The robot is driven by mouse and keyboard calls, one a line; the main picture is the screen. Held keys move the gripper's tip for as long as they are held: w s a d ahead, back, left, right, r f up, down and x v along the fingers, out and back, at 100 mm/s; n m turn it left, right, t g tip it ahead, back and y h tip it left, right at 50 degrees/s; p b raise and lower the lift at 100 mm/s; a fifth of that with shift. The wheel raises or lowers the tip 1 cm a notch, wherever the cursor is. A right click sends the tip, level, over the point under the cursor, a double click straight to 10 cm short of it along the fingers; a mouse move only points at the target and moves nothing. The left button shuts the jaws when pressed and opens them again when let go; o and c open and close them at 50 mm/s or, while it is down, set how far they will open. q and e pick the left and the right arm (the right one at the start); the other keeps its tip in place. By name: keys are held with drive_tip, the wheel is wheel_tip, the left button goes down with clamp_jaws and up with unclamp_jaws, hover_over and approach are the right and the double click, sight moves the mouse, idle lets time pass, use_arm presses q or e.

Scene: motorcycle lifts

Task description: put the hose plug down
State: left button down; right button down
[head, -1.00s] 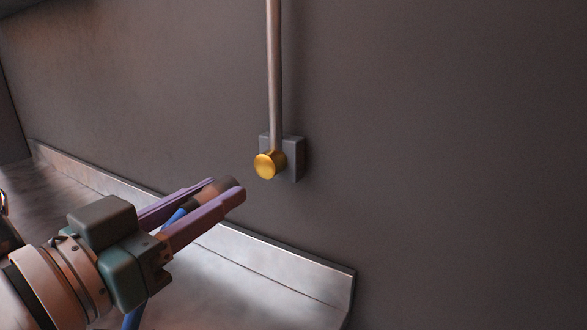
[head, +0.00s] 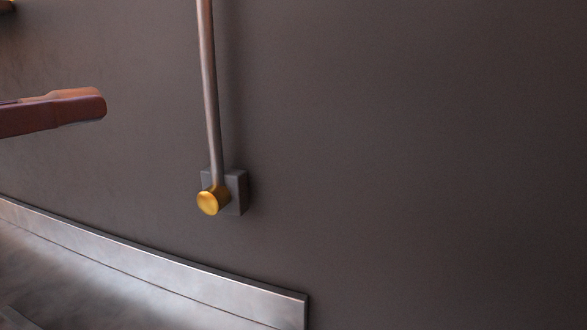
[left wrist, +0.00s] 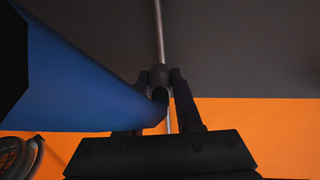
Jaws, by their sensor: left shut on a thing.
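A thick blue hose (left wrist: 80,85) runs from the plug to the left and hides part of the left finger. The plug is held in the air; I cannot make it out in the head view. My right gripper is not in view.
A vertical metal pipe (head: 208,90) runs down the wall to a grey block (head: 239,190) with a round brass fitting (head: 208,203). A metal bench with a raised back edge (head: 200,280) lies below.

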use_arm(q)
drive_tip(key=shift+s+d+r+m+g+h+p, duration=0.55)
drive_tip(key=shift+s+r+m+g+h+p, duration=1.15)
drive_tip(key=shift+s+m+g+h, duration=1.65)
wheel_tip(320, 180, up, 34)
drive_tip(key=s+n+t+y+p, duration=0.1)
drive_tip(key=n+t+y+p, duration=0.5)
drive_tip(key=p, duration=3.1)
drive_tip(key=shift+s+n+t+y, duration=0.15)
drive_tip(key=shift+n+t+y, duration=0.2)
drive_tip(key=shift+n, duration=0.1)
drive_tip(key=shift+f, duration=0.1)
